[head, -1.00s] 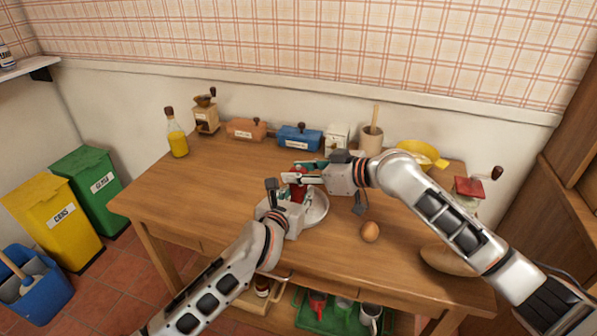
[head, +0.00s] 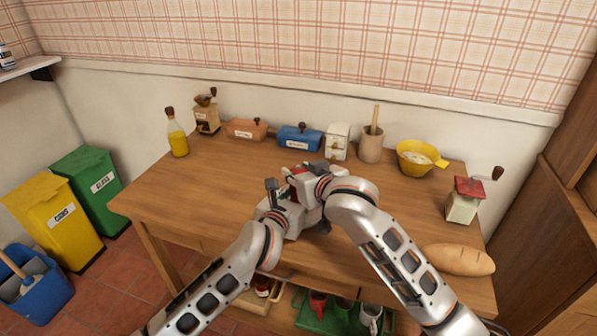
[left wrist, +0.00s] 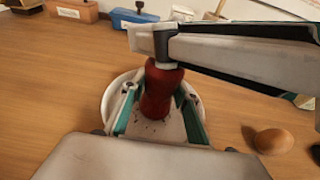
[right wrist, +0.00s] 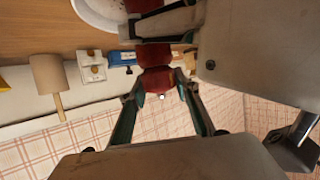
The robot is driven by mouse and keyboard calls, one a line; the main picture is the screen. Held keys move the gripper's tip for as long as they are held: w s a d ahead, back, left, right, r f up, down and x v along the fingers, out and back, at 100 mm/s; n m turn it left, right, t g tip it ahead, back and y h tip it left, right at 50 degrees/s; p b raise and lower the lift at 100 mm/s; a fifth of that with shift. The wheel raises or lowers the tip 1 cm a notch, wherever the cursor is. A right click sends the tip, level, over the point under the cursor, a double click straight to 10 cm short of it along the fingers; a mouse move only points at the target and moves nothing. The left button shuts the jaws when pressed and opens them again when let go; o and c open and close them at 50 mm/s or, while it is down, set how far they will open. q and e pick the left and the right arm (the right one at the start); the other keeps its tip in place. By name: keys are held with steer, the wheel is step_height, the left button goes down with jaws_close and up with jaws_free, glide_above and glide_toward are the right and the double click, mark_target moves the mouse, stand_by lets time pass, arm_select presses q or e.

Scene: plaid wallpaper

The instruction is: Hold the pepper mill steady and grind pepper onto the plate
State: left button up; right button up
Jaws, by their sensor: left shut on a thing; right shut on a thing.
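The red pepper mill (left wrist: 160,90) stands upright over the white plate (left wrist: 108,100) in the left wrist view. My left gripper (left wrist: 158,100) is shut around its body. My right gripper (right wrist: 158,86) is shut on the mill's red top (right wrist: 157,78), above the left gripper. Dark specks show on the plate below the mill. In the head view my two wrists meet over the plate and hide nearly all of it and the mill.
An egg (left wrist: 273,141) lies right of the plate. A bread loaf (head: 458,259), a red-topped grinder (head: 464,200) and a yellow bowl (head: 413,157) are on the right. A mortar (head: 370,148) and several boxes line the back. The table's left half is mostly clear.

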steer(key=shift+m+h, duration=0.4)
steer(key=o, duration=1.2)
steer(key=shift+c, duration=0.2)
steer(key=v, duration=1.2)
steer(key=shift+f, duration=0.15)
steer(key=shift+s, duration=0.1)
